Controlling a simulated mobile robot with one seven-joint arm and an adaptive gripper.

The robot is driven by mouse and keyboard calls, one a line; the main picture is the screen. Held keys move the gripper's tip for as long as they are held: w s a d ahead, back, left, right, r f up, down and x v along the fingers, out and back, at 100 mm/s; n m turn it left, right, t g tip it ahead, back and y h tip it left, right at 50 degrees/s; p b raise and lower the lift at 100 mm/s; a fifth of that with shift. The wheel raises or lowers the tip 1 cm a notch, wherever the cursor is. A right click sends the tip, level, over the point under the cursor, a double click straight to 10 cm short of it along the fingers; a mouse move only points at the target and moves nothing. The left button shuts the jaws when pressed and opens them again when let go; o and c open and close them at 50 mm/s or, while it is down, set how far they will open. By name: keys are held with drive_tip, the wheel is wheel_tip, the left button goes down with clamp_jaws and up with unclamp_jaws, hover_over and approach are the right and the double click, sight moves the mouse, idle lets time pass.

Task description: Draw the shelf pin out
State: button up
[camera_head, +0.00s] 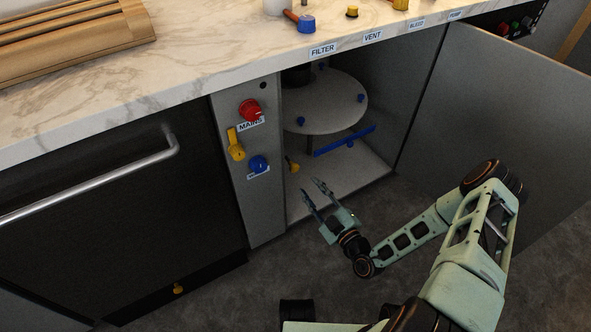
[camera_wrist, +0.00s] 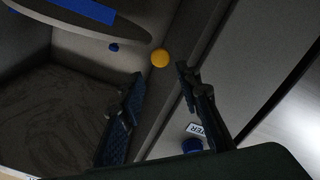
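A yellow knob-headed pin (camera_head: 293,166) sticks out of the inner left wall of the open cabinet, below the round white shelf (camera_head: 325,92). It looks like the shelf pin, though no label marks it. In the wrist view its round yellow head (camera_wrist: 160,57) shows just beyond and between the fingertips, apart from them. My gripper (camera_head: 312,187) is open and empty at the cabinet mouth, below and right of the pin. In the wrist view both fingers of my gripper (camera_wrist: 160,72) are spread. The pin's shaft is hidden in the wrist view.
The front panel carries a red knob (camera_head: 249,110), a yellow handle (camera_head: 236,146) and a blue knob (camera_head: 258,164). The open door (camera_head: 490,120) bounds the right. The cabinet floor (camera_head: 350,178) looks clear.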

sight(295, 169)
drive_tip(key=b+x, duration=0.2)
drive_tip(key=x, duration=0.8)
drive_tip(key=shift+w+a+b, duration=0.15)
drive_tip(key=shift+a+b, duration=0.1)
drive_tip(key=shift+b, duration=0.05)
clamp_jaws()
